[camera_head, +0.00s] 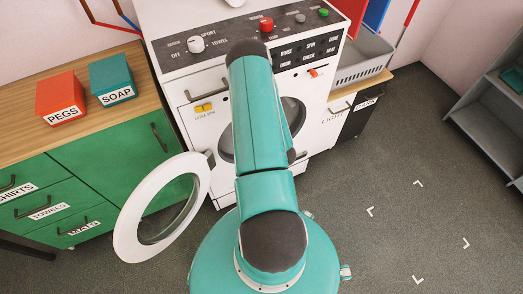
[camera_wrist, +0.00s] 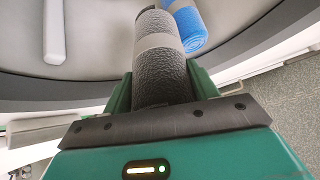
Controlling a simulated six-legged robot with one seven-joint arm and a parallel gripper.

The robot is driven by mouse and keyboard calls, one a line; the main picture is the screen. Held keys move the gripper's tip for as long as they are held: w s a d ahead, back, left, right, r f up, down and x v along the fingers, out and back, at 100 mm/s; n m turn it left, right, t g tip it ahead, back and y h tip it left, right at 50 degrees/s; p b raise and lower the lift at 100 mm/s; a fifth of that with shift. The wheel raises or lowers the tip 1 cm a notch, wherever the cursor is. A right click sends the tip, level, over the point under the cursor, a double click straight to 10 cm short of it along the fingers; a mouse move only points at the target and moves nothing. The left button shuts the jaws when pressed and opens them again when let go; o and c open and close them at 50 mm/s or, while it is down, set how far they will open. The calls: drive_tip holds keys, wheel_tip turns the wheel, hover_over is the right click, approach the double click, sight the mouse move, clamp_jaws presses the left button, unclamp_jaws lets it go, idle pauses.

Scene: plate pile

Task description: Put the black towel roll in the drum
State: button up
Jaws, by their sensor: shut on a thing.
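The black towel roll (camera_wrist: 160,78), dark and textured with a grey band around it, is held in my gripper (camera_wrist: 162,84). The green fingers are shut on its two sides, and its far end points toward the grey drum interior (camera_wrist: 105,42). The near part of the roll still shows outside the drum's rim (camera_wrist: 60,88) in the wrist view; how deep the far end sits I cannot tell. In the head view the white washer (camera_head: 190,62) has its round drum opening (camera_head: 293,112) partly hidden by my arm. The gripper and roll are hidden there.
A blue roll (camera_wrist: 186,24) lies in the drum beside the black roll, and a white bar (camera_wrist: 54,30) shows at the left. The round door (camera_head: 132,212) stands open at the left, near the green drawers (camera_head: 85,195). Floor at the right (camera_head: 400,190) is clear.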

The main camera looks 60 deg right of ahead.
drive_tip(key=w+d, duration=0.6)
drive_tip(key=w, duration=0.5)
drive_tip(key=shift+d, duration=0.2)
idle(0.5)
drive_tip(key=o, duration=1.2)
drive_tip(key=shift+c, duration=0.2)
drive_tip(key=shift+s, duration=0.1)
drive_tip(key=v, duration=1.3)
drive_tip(key=shift+r, duration=0.15)
drive_tip(key=shift+s+a+r, duration=0.1)
drive_tip(key=shift+s+r, duration=0.05)
drive_tip(key=shift+s, duration=0.05)
